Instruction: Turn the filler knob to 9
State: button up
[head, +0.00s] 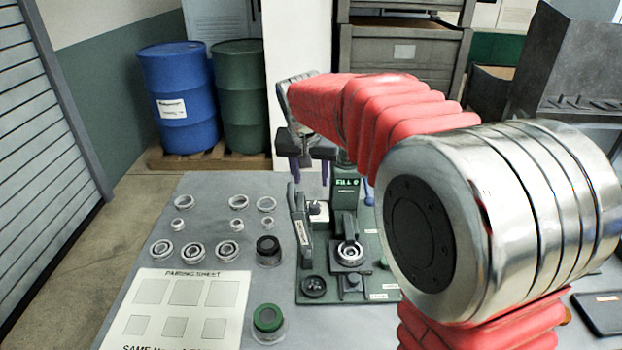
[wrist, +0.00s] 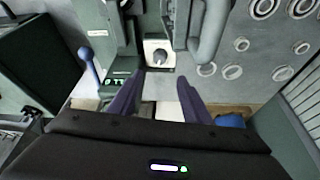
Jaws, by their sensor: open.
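The green grinder (head: 345,195) stands on the grey table. A small grey knob on a white square plate (wrist: 159,57) lies just beyond my fingertips in the wrist view. What looks like the same white plate (head: 318,211) shows beside the grinder's column in the head view. A black round knob (head: 314,287) sits at the front left of the grinder base. No label or number is readable on either, so I cannot tell which is the filler knob. My gripper (wrist: 158,95) is open and empty, its purple fingers apart; in the head view it hangs behind the grinder (head: 310,170).
Several metal rings (head: 192,252) lie left of the grinder near a pairing sheet (head: 185,312). A black-topped jar (head: 268,250) and a green-topped jar (head: 268,320) stand close by. A blue-handled lever (wrist: 88,66) and a grey curved handle (wrist: 212,30) flank the fingers.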

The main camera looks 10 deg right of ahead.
jog(key=s+d+r+n, duration=0.1)
jog(key=s+r, duration=0.1)
jog(key=s, duration=0.6)
jog(key=s+d+r+n, duration=0.1)
jog(key=s+r, duration=0.1)
jog(key=s, duration=0.6)
jog(key=s+f+n, duration=0.1)
jog(key=s+f, duration=0.1)
jog(key=s, duration=0.6)
jog(key=s+f+n+t+y, duration=0.1)
jog(key=s+f, duration=0.2)
jog(key=s, duration=0.5)
jog(key=shift+f+y, duration=0.25)
jog(key=shift+y, duration=0.05)
jog(key=shift+a, duration=0.1)
jog(key=shift+c, duration=0.6)
